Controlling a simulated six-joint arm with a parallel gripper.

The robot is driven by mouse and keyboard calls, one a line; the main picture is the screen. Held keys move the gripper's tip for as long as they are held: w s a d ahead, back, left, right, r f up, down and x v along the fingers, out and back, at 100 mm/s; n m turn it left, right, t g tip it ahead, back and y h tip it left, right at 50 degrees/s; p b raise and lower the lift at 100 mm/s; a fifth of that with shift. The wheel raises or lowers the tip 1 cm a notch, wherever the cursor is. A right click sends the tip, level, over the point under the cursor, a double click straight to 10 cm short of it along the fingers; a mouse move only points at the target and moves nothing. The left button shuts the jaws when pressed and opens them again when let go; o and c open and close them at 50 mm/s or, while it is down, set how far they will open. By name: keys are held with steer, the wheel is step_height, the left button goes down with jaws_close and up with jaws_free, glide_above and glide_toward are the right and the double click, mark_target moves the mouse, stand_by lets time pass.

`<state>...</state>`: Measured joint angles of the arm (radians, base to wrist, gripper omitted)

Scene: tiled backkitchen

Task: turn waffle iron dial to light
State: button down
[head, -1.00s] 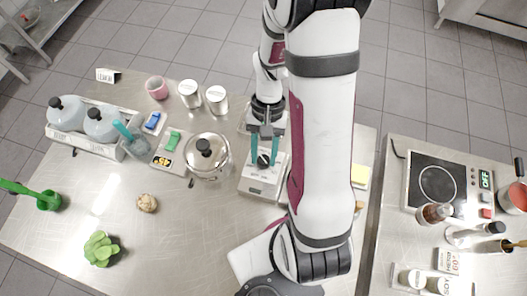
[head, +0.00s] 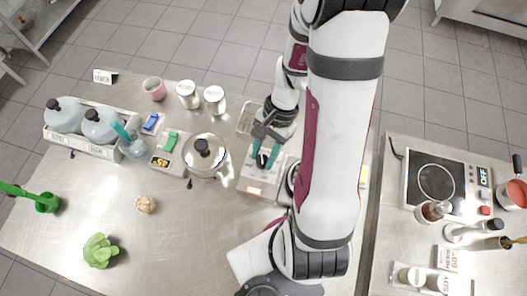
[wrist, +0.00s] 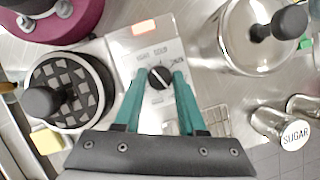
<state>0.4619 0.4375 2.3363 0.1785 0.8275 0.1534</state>
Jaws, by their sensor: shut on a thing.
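The waffle iron's light control panel (head: 255,178) lies under my gripper in the head view. Its black dial (wrist: 159,77) has a white pointer line, and it also shows in the head view (head: 262,160). Printed words sit around the dial, too blurred to read surely. My gripper (wrist: 160,80) has its teal fingers on either side of the dial and is shut on it. The round waffle plate (wrist: 82,72) with its dark grid is left of the panel in the wrist view. My arm hides most of it in the head view. An orange lamp (wrist: 145,27) is on the panel.
A lidded steel pot (head: 205,157) stands close left of the panel. Steel canisters (head: 215,100) and a pink cup (head: 154,88) are behind it. A crate of bottles (head: 75,138) is at the left.

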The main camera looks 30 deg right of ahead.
stand_by(0.3)
steer(key=shift+c, duration=2.4)
jaws_free()
steer(key=shift+d, duration=0.1)
steer(key=v, duration=1.5)
steer(key=shift+r, duration=0.4)
step_height(320, 180, up, 2)
steer(key=n+h, duration=0.1)
steer(key=n, duration=0.2)
glide_above(262, 161)
steer(key=s+a+n+t+h, duration=0.1)
steer(key=s+a+n, duration=0.3)
steer(key=s+a, duration=0.3)
steer(key=shift+s+a+f+n+t, duration=0.25)
steer(key=shift+s+f+n, duration=0.2)
steer(key=shift+s, duration=0.35)
